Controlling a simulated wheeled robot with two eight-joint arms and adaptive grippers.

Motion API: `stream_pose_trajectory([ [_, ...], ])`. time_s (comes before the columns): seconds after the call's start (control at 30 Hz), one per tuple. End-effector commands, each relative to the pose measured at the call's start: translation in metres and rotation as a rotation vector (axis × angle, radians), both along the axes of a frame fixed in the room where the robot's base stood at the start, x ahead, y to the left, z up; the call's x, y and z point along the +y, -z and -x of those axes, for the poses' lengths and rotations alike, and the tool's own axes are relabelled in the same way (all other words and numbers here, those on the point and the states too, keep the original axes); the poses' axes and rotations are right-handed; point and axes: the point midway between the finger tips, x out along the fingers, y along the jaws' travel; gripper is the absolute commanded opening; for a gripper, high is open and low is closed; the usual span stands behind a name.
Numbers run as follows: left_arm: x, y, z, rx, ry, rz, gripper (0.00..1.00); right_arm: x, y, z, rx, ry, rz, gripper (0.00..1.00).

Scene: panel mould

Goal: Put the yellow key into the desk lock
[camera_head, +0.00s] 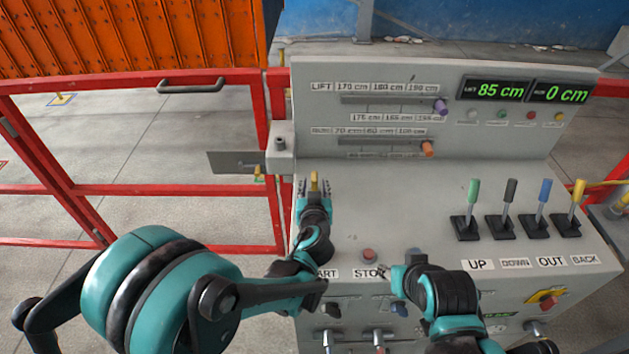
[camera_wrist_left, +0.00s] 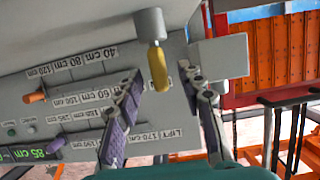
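The yellow key (camera_head: 314,182) stands between the fingertips of my left gripper (camera_head: 314,187), over the left part of the grey desk (camera_head: 345,215). In the left wrist view the key (camera_wrist_left: 158,68) extends from a grey cylinder (camera_wrist_left: 149,25), which looks like the lock; how deep it sits is hidden. The left fingers (camera_wrist_left: 163,80) are spread, with visible gaps on both sides of the key. My right gripper (camera_head: 388,272) is low over the desk front, near the STOP label; its fingers are too small to read.
A red button (camera_head: 369,255) lies near the right gripper. Several coloured levers (camera_head: 510,205) stand on the desk's right side. A grey bracket (camera_head: 281,158) with a plate projects at the left edge beside the red gate (camera_head: 277,110). The upright panel rises behind the left gripper.

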Motion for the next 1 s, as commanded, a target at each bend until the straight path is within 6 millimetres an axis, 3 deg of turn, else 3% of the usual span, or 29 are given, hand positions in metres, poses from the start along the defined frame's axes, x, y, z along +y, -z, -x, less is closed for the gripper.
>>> stream_pose_trajectory([
  [0.2,-0.001,-0.015,0.049,0.0,0.004,0.0,0.39,0.0,0.0,0.0,0.0,0.0,0.0,0.4],
  [0.4,-0.001,-0.024,0.077,0.0,0.002,0.0,0.39,0.0,0.0,0.0,0.0,0.0,0.0,0.4],
  [0.6,0.0,-0.026,0.087,0.0,0.002,0.001,0.39,0.0,0.0,0.0,0.0,0.0,0.0,0.4],
  [1.0,0.0,-0.026,0.087,0.0,0.001,0.0,0.39,0.0,0.0,0.0,0.0,0.0,0.0,0.4],
])
